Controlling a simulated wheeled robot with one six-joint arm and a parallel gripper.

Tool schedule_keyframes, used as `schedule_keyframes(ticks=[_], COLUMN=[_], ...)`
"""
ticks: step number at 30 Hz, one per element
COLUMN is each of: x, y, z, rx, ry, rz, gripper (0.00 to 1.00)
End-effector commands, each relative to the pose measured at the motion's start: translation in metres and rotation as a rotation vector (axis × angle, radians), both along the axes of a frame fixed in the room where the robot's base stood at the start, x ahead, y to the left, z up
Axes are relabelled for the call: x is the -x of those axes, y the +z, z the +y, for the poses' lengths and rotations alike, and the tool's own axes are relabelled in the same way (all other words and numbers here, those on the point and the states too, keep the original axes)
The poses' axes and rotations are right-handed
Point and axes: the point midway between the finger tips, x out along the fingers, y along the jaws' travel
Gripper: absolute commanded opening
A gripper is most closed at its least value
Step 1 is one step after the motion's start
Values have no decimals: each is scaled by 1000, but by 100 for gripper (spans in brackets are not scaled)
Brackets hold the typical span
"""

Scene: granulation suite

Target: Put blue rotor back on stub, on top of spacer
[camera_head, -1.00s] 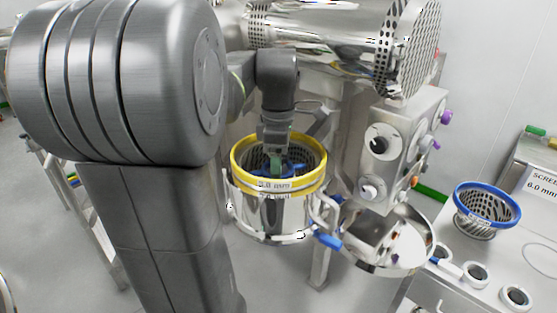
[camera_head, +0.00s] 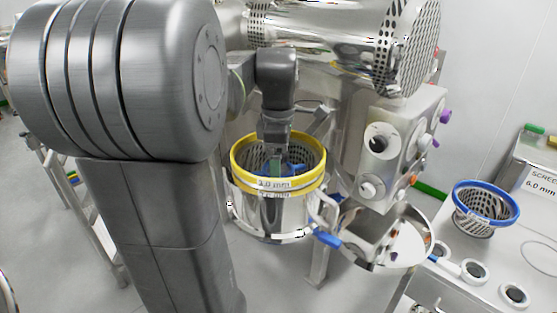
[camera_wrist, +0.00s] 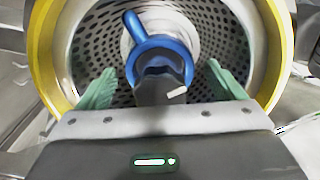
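The blue rotor (camera_wrist: 146,47) sits inside the perforated screen basket with a yellow rim (camera_wrist: 43,50). In the wrist view its ring and one blue arm pointing to the upper left show. In the head view only a little blue (camera_head: 293,168) shows inside the yellow rim (camera_head: 240,150). My gripper (camera_wrist: 160,68) reaches down into the basket. Its two green fingers are spread apart, one on each side of the rotor, with gaps between. A pale round part (camera_wrist: 183,24) shows behind the rotor. I cannot make out the stub or the spacer, or whether the rotor is seated.
The basket sits in a steel housing (camera_head: 270,215) with a blue-handled clamp (camera_head: 328,239). A control box (camera_head: 385,150) with knobs and a steel chute (camera_head: 400,235) stand to the right. A blue-rimmed screen (camera_head: 487,205) stands on the right bench.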

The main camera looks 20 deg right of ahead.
Motion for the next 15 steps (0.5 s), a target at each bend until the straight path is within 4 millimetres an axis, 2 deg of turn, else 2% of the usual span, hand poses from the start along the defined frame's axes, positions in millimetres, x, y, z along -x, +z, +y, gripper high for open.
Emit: schedule_keyframes(ticks=[5, 8, 11, 15], x=[0, 0, -1, -1], y=[1, 8, 24, 56], z=[0, 0, 0, 0], rx=[0, 1, 2, 2], ry=[0, 0, 0, 0], rz=[1, -2, -3, -4], gripper=[89, 89, 89, 89])
